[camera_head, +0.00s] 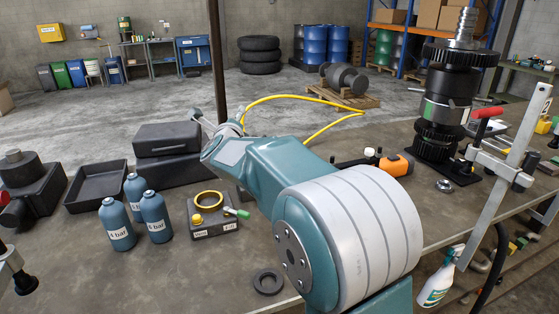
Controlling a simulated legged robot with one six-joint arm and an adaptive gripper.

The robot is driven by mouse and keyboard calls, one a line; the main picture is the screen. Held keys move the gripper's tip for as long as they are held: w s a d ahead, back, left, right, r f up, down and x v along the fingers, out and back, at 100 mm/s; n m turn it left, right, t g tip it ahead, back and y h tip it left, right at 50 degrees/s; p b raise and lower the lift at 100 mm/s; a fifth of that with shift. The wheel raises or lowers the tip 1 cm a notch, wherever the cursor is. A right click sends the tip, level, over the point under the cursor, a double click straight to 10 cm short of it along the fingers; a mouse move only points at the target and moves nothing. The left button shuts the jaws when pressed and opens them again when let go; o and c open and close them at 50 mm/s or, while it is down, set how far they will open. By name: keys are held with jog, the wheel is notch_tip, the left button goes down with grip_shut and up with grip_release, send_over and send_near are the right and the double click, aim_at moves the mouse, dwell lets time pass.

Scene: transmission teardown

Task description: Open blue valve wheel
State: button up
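I cannot make out a blue valve wheel in this view. Three blue bottles with white bar labels (155,218) stand upright on the workbench (190,275), left of my arm. Right of them is a dark box (212,230) with a yellow ring, a yellow knob, a green-ended lever and small white labels. My teal and silver arm fills the middle and hides part of the bench. Its far end points to the back left, near a metal fitting with a yellow hose (275,97). I cannot make out gripper fingers there.
A black tray (72,203), black cases (168,140) and a dark machine part (30,185) stand left. A gear stack (447,110), red-handled clamp (483,125) and spray bottle (437,284) are right. A black ring (268,281) lies in front; the front-left bench is mostly clear.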

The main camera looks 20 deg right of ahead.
jog(key=w+d+f+m+g+h, duration=0.1)
jog(key=f+m+g+h, duration=0.2)
jog(key=f+m, duration=0.3)
jog(key=w+d+f+m+g+h, duration=0.1)
jog(key=d+f+m+g+h, duration=0.1)
jog(key=f+m+g+h, duration=0.2)
jog(key=d+f+m+g+h, duration=0.2)
jog(key=f+m+g+h, duration=0.1)
jog(key=f+m, duration=0.5)
jog(key=shift+w+m+h, duration=0.2)
jog(key=shift+m+h, duration=0.1)
jog(key=shift+m, duration=0.6)
jog(key=shift+w+m+h, duration=0.2)
jog(key=shift+m+h, duration=0.1)
jog(key=shift+m, duration=0.6)
jog(key=x, duration=1)
jog(key=shift+d+f, duration=0.1)
jog(key=shift+d, duration=0.2)
jog(key=c, duration=0.8)
